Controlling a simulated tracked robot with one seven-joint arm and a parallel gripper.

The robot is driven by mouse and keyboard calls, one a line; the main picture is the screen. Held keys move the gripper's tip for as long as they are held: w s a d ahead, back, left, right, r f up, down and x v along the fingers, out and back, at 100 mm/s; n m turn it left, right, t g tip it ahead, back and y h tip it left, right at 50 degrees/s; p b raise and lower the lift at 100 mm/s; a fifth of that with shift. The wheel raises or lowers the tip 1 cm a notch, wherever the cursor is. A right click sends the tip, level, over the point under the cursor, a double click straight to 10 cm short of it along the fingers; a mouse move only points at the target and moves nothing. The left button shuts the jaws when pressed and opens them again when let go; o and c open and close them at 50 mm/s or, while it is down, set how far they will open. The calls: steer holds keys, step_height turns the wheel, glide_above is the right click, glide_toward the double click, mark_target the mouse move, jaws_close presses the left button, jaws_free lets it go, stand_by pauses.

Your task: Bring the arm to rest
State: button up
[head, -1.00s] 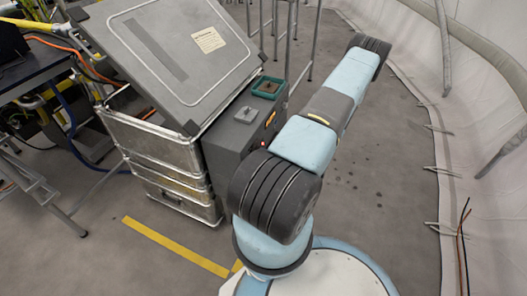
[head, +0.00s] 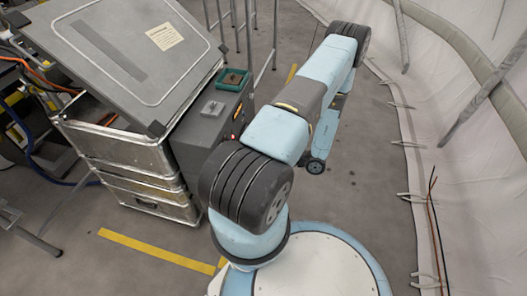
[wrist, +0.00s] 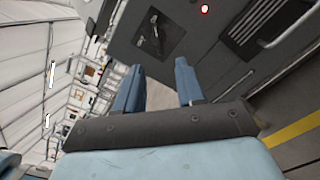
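My arm (head: 305,95) reaches up and away from its round base in the head view, with a lower link folded down beside it. The gripper itself is hidden in the head view. In the wrist view my gripper (wrist: 158,88) shows two blue fingers standing well apart, with nothing between them. A dark grey panel with a recess and a red light is beyond the fingers in that view.
A silver case (head: 125,155) with a tilted grey lid (head: 130,50) stands at left. A dark grey box (head: 205,130) with a green-rimmed tray (head: 232,80) adjoins it. White tent wall (head: 480,150) and cables line the right.

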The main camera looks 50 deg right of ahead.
stand_by(0.3)
steer(key=w+a+r+n+g+y, duration=0.1)
steer(key=w+a+r+n+g, duration=0.35)
steer(key=r+n, duration=0.4)
steer(key=w+a+r+n+g+y, duration=0.1)
steer(key=w+a+r+n+g, duration=0.4)
steer(key=r, duration=0.7)
steer(key=w+a+r+n+g+y, duration=0.1)
steer(key=w+a+r+n+g, duration=0.2)
steer(key=a+r+n+g, duration=0.45)
steer(key=s+a+r+n+t+h, duration=0.2)
steer(key=a+r+n, duration=0.3)
steer(key=r, duration=0.3)
steer(key=s+a+r+n+t+h, duration=0.2)
steer(key=s+a+r+n+h, duration=0.2)
steer(key=r+n, duration=0.4)
steer(key=s+a+r+n+t+h, duration=0.2)
steer(key=s+a+r+n, duration=0.3)
steer(key=a+r, duration=0.3)
steer(key=shift+r+n+h, duration=0.85)
steer(key=shift+n+h, duration=0.05)
